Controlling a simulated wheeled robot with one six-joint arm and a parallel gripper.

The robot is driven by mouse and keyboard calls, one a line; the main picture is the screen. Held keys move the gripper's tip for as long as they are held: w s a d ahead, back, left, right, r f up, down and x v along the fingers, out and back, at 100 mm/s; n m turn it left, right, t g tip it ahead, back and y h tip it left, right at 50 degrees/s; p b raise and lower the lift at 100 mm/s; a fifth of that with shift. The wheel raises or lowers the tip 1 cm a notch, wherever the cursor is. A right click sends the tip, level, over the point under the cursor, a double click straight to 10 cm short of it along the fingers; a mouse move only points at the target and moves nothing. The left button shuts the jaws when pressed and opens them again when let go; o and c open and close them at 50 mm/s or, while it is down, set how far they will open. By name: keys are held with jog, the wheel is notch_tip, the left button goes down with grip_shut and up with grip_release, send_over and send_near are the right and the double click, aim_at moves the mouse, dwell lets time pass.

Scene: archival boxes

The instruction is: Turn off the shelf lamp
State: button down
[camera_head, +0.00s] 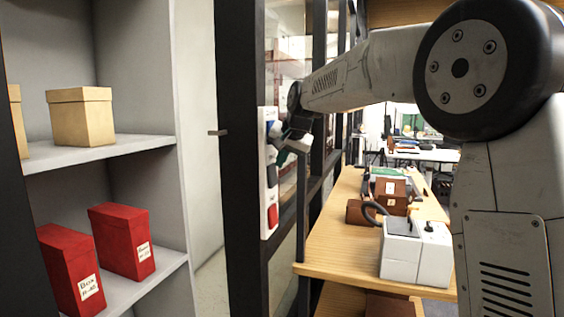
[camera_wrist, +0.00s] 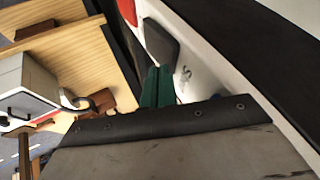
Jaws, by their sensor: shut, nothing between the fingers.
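A white switch panel (camera_head: 268,228) is mounted upright on a dark post, with a red switch (camera_head: 272,215) at its lower end and darker grey parts higher up. My gripper (camera_head: 283,158) is shut and empty in front of the panel's middle and hides part of it. In the wrist view my green fingertips (camera_wrist: 157,84) are together, right by a dark grey switch (camera_wrist: 161,42) on the white panel (camera_wrist: 205,60). I cannot tell whether they touch it. The red switch also shows at the top of the wrist view (camera_wrist: 128,10). I cannot make out the lamp itself.
The dark post (camera_head: 238,150) stands beside a grey shelf (camera_head: 110,150) with tan boxes (camera_head: 80,117) and red boxes (camera_head: 122,240). To the right, a wooden surface (camera_head: 330,245) carries a white box-shaped device (camera_head: 415,250) and brown boxes. The front of the shelf is clear.

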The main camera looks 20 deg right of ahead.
jog(key=shift+a+r, duration=0.1)
jog(key=shift+a, duration=0.05)
jog(key=shift+s, duration=0.15)
jog(key=d+v, duration=0.2)
jog(key=v, duration=0.9)
jog(key=shift+s, duration=0.3)
jog(key=s+f+n+g, duration=0.2)
jog(key=s+f, duration=0.6)
jog(key=s, duration=0.6)
jog(key=s+a+f+n+g+h, duration=0.1)
jog(key=s+f+n+g, duration=0.1)
jog(key=s+f, duration=0.6)
jog(key=s+a+f+n+g, duration=0.1)
jog(key=s+f, duration=0.7)
jog(key=s, duration=1.2)
jog(key=shift+f+n+g, duration=0.2)
jog(key=shift+n+g, duration=0.2)
jog(key=shift+s, duration=0.15)
